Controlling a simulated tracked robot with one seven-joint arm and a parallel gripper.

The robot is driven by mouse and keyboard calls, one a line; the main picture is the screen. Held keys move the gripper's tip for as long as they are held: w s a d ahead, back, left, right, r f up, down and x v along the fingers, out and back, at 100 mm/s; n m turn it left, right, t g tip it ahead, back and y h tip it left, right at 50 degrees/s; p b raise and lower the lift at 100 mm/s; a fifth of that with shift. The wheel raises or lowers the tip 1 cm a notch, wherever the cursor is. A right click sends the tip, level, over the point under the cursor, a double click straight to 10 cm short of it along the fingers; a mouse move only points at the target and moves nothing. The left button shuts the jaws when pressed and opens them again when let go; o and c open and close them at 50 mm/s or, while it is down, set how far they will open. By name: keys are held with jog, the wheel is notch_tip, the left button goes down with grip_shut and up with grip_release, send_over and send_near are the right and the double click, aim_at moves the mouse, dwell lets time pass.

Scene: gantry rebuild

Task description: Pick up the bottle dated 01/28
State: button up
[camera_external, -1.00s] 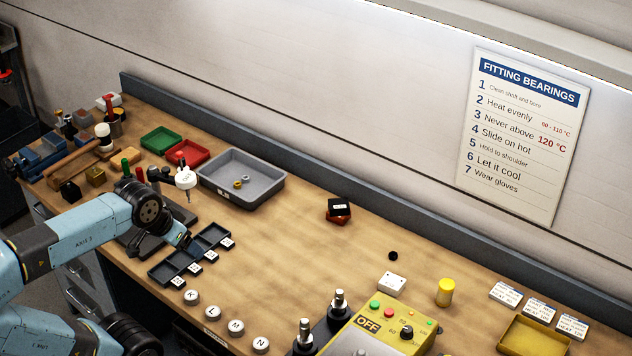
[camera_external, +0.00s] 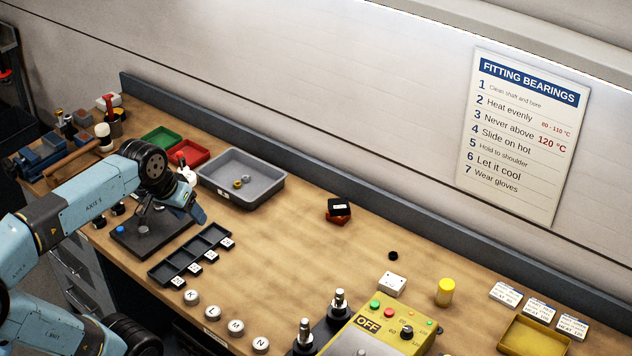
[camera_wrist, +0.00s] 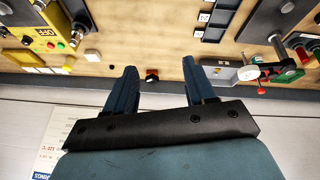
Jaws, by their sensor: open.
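I cannot make out a date of 01/28 on anything in view. A yellow capped cylinder (camera_external: 446,292) stands upright right of the yellow control box; no date is legible on it. My gripper (camera_external: 194,212) is over the bench, near the black compartment tray (camera_external: 190,256) and the grey tray (camera_external: 243,200). In the wrist view my gripper (camera_wrist: 159,68) shows two blue fingers spread apart with nothing between them. My arm hides part of the bench's left end.
The yellow control box (camera_external: 372,328) stands at the front. Round lettered pieces (camera_external: 236,327) line the front edge. A stacked black and red item (camera_external: 338,211) lies at the back middle. A yellow tray (camera_external: 534,338) is at right. The bench middle is mostly clear.

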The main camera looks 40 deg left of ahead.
jog(key=w+a+r+n+h, duration=0.2)
jog(key=w+a+n+h, duration=0.1)
jog(key=w+a+n, duration=0.65)
jog(key=w+a+r+n+h, duration=0.25)
jog(key=w+a+n, duration=0.35)
jog(key=w+a, duration=0.55)
jog(key=w+a+f+n+t+h, duration=0.1)
jog(key=w+a+f+n+t, duration=0.15)
jog(key=a, duration=0.65)
jog(key=w+a+f+n+t+h, duration=0.15)
jog(key=a+n, duration=0.25)
jog(key=a, duration=0.6)
jog(key=w+a+f+n+t, duration=0.1)
jog(key=a+f+n, duration=0.15)
jog(key=a, duration=0.65)
send_near(188, 168)
notch_tip(188, 168, up, 4)
jog(key=a, duration=0.2)
jog(key=shift+n, duration=0.45)
jog(key=x, duration=0.7)
jog(key=s+x, duration=0.1)
jog(key=x, duration=0.3)
jog(key=shift+w+d+f, duration=0.3)
jog(key=shift+d+f, duration=0.05)
jog(key=shift+d, duration=0.25)
grip_shut()
